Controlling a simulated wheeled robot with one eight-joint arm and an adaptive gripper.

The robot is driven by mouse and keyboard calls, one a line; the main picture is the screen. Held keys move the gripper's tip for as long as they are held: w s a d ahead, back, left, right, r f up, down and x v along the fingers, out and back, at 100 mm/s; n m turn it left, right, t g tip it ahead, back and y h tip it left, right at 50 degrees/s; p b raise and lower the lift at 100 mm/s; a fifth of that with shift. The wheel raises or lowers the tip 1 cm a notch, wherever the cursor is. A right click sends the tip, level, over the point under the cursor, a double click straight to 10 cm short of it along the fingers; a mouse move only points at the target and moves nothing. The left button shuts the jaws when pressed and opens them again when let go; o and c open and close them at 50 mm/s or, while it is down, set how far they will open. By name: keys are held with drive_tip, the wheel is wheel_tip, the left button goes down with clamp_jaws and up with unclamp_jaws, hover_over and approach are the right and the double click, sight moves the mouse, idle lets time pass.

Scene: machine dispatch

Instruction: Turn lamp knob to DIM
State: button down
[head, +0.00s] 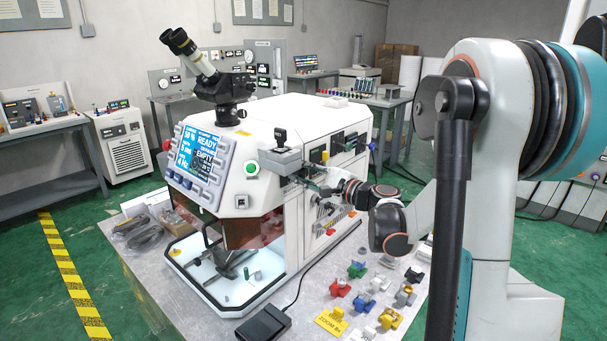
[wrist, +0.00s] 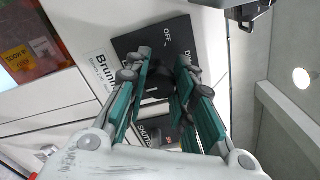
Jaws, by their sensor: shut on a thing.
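The lamp knob (wrist: 158,80) is black and sits on a dark plate (wrist: 150,40) on the machine's white side panel. The plate reads "OFF", with a label starting with "D" to its right that is partly cut off by a finger. My gripper (wrist: 163,62) has its two green-and-grey fingers on either side of the knob and is shut on it. The fingers hide much of the knob, so I cannot tell which label it points to. In the head view my gripper (head: 325,187) reaches the right side of the white machine (head: 262,160), and the knob is hidden there.
A "SHUTTER" plate (wrist: 152,132) lies close below the knob. A microscope (head: 205,70) and a display (head: 197,150) reading "READY" and "EMPTY" are on the machine. Several coloured parts (head: 357,270) and a black pedal (head: 263,325) lie on the table in front.

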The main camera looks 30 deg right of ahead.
drive_tip(key=c, duration=1.3)
unclamp_jaws()
drive_tip(key=shift+c, duration=0.2)
drive_tip(key=shift+s, duration=0.1)
drive_tip(key=v, duration=1.1)
drive_tip(key=shift+s+d, duration=0.15)
drive_tip(key=shift+s, duration=0.25)
